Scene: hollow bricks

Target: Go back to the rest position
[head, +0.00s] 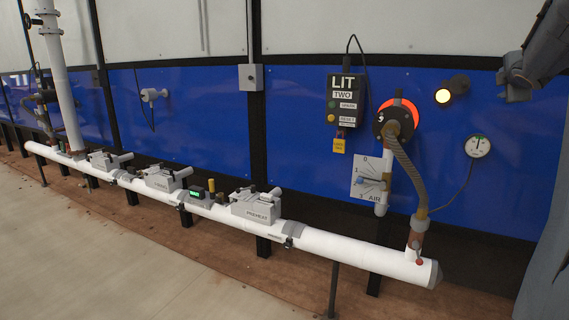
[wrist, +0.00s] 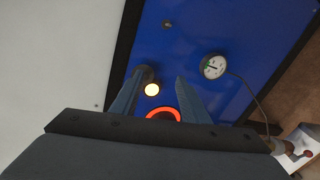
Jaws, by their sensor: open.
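My gripper (wrist: 160,95) shows in the wrist view with its two fingers apart and nothing between them. Through the gap I see a lit round lamp (wrist: 152,89) and part of an orange ring (wrist: 163,114). In the head view, part of my arm (head: 540,50) hangs at the top right, close to the lit lamp (head: 443,96) on the blue wall panel.
A white pipe (head: 330,246) runs low along the blue wall on black posts. A gauge (head: 478,146), a LIT TWO box (head: 346,100), a yellow padlock (head: 339,146), an AIR lever plate (head: 370,178) and a hose (head: 408,172) are at the right. The floor (head: 90,260) at the left is clear.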

